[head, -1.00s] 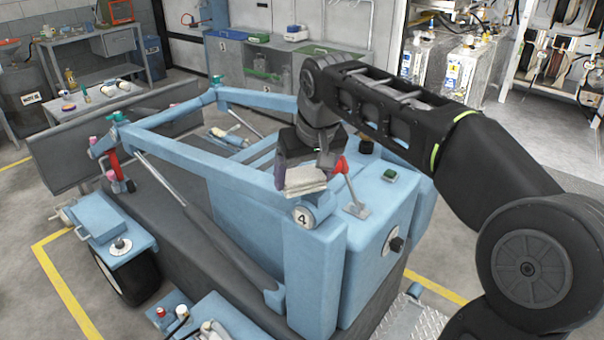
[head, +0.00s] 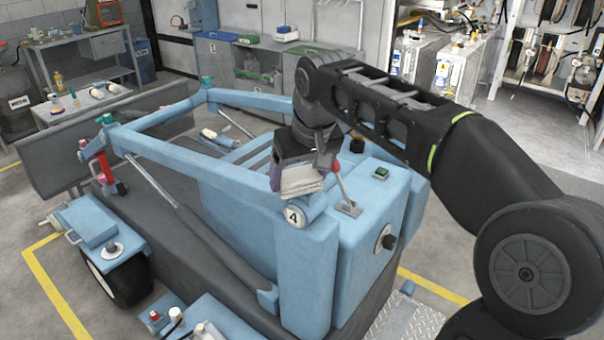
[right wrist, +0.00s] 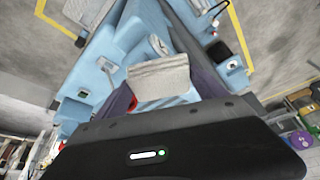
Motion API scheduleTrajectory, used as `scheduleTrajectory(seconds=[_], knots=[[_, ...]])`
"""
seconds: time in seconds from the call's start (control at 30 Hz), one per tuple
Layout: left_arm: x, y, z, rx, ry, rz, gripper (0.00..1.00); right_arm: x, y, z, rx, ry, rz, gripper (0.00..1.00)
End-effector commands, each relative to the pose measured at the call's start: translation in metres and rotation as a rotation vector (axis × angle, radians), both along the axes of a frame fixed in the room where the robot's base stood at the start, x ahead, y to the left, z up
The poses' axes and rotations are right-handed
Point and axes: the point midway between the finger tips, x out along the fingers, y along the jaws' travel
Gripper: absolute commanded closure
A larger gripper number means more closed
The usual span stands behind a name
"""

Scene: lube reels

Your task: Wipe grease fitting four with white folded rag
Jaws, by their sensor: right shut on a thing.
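The white folded rag (head: 301,180) is held in my right gripper (head: 298,174), whose fingers are shut on it. The rag also shows in the right wrist view (right wrist: 158,80), between the fingers. Below it in the head view is the round blue pivot with a white disc marked 4 (head: 293,217), on the arm joint of the blue loader machine (head: 310,262). The rag is just above this pivot; I cannot tell whether they touch. The grease fitting itself is not distinguishable, perhaps hidden by the rag. My left gripper is in neither view.
Blue lift arms (head: 200,160) run to the left. A workbench (head: 85,100) and colored bins (head: 255,68) stand behind.

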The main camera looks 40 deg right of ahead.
Motion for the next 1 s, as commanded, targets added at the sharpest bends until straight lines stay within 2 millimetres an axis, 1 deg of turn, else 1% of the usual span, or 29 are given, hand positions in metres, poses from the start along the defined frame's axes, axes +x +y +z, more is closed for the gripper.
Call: scheduleTrajectory(seconds=[0.2,0.4,0.7,1.0], knots=[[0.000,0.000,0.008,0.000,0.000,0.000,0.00,0.012,0.004,0.001,0.003,0.001,0.002,0.65],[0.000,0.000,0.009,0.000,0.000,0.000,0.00,0.016,0.005,0.001,0.002,-0.001,0.001,0.65],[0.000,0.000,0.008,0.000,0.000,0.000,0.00,0.015,0.005,0.001,0.000,-0.002,0.000,0.65],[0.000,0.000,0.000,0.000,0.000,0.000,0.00,0.005,0.002,-0.002,0.002,-0.001,0.001,0.65]])
